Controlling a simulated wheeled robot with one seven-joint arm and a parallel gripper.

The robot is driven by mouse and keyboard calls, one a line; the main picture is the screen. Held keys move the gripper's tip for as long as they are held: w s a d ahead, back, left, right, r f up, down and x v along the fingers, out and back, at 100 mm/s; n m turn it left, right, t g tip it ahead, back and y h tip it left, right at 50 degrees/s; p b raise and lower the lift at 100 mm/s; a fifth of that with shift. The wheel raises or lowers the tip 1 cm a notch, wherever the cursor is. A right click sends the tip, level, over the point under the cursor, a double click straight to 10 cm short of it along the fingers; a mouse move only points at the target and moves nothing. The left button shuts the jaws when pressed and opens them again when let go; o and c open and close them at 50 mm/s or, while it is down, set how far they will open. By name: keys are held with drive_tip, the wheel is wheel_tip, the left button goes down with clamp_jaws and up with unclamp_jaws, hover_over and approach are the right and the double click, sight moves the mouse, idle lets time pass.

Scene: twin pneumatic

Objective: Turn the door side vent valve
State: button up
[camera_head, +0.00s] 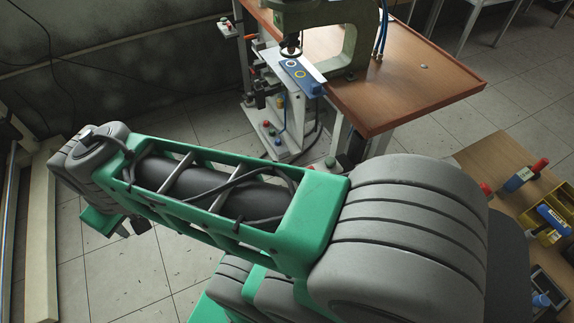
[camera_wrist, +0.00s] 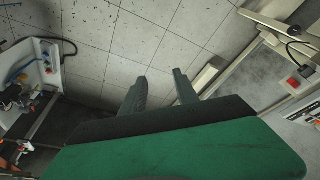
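My gripper (camera_wrist: 160,82) shows in the wrist view with its two dark fingers apart and nothing between them. It is above the tiled floor. In the head view my arm hides most of it. I cannot pick out the door side vent valve for certain in either view. A pneumatic press (camera_head: 357,35) stands on a wooden-topped table (camera_head: 415,85) in the head view. A white stand (camera_head: 281,148) with small coloured knobs is below it. A white unit with a blue tube (camera_wrist: 43,65) is at the left of the wrist view, apart from my gripper.
A workbench (camera_head: 500,165) with blue and red tools and a yellow bin (camera_head: 549,236) is at the right. In the wrist view, a grey panel (camera_wrist: 250,75) with a red button (camera_wrist: 292,82) is at the right. Tiled floor (camera_wrist: 165,40) lies clear between.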

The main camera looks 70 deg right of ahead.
drive_tip(key=d+f+m+b, duration=0.3)
drive_tip(key=d+m, duration=0.2)
drive_tip(key=d, duration=0.4)
drive_tip(key=m+g+b, duration=0.3)
drive_tip(key=m+b, duration=0.6)
drive_tip(key=m, duration=1.1)
hover_over(309, 169)
drive_tip(key=f, duration=0.8)
drive_tip(key=shift+w+f, duration=0.2)
drive_tip(key=shift+f, duration=0.2)
drive_tip(key=shift+s+d+f+m, duration=0.1)
drive_tip(key=shift+s+f+m, duration=0.15)
drive_tip(key=shift+s+m, duration=0.05)
wheel_tip(309, 169, down, 7)
drive_tip(key=shift+w+f, duration=0.1)
drive_tip(key=shift+c, duration=0.3)
clamp_jaws()
